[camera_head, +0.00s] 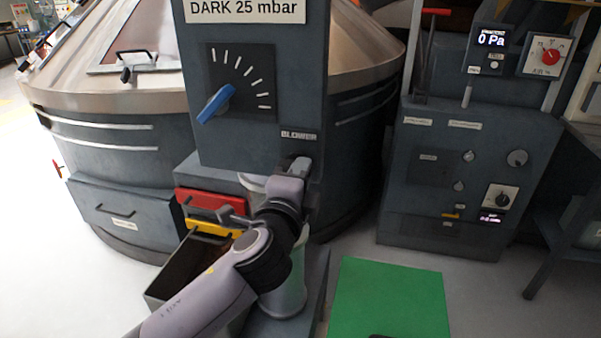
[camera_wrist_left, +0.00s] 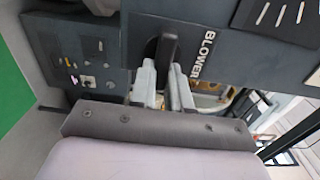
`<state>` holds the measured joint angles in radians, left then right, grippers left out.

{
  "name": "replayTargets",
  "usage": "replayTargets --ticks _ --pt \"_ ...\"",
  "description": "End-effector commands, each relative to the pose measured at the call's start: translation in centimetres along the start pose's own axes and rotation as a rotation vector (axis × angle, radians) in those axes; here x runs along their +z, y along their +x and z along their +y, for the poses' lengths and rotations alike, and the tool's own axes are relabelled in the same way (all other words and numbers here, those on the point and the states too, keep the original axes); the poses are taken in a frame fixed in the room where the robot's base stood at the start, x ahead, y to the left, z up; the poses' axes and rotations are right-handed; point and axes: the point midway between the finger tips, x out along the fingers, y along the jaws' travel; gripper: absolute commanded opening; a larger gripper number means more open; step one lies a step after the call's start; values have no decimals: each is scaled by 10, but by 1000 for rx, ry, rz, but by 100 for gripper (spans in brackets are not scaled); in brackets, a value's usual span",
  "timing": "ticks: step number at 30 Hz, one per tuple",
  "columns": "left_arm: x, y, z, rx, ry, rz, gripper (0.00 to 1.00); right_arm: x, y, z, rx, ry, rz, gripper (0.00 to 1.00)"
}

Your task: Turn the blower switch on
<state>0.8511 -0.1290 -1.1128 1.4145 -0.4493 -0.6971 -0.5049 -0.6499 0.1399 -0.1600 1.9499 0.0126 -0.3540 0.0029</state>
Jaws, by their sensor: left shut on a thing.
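The blower switch is a dark lever (camera_wrist_left: 169,48) under the white BLOWER label on the grey panel (camera_wrist_left: 112,20) in the left wrist view. In the head view the BLOWER label (camera_head: 299,135) is visible just above my left gripper (camera_head: 299,166), which hides most of the switch. In the left wrist view the two fingers of my left gripper (camera_wrist_left: 164,74) stand on either side of the lever, shut on it. Whether the switch is on or off cannot be told. My right gripper is not in view.
A blue dial knob (camera_head: 215,103) sits above on the same panel. Red (camera_head: 210,199) and yellow (camera_head: 212,229) handles and an open bin (camera_head: 172,290) are by my left arm. A control cabinet (camera_head: 470,180) reading 0 Pa stands right. A green mat (camera_head: 390,297) lies on the floor.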

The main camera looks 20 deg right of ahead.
Motion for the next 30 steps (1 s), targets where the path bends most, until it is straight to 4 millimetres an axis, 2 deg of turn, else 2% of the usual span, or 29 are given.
replayTargets --ticks 5,6,8,20,30 --pt "1 1 -4 -8 7 -2 0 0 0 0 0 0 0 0" --pt "1 1 -4 -8 7 -2 23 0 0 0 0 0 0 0" --pt "1 1 -4 -7 7 -2 43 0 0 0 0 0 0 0" --pt "0 -3 0 -2 2 0 43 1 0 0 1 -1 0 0" --pt "1 -37 0 -4 2 0 43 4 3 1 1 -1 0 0"
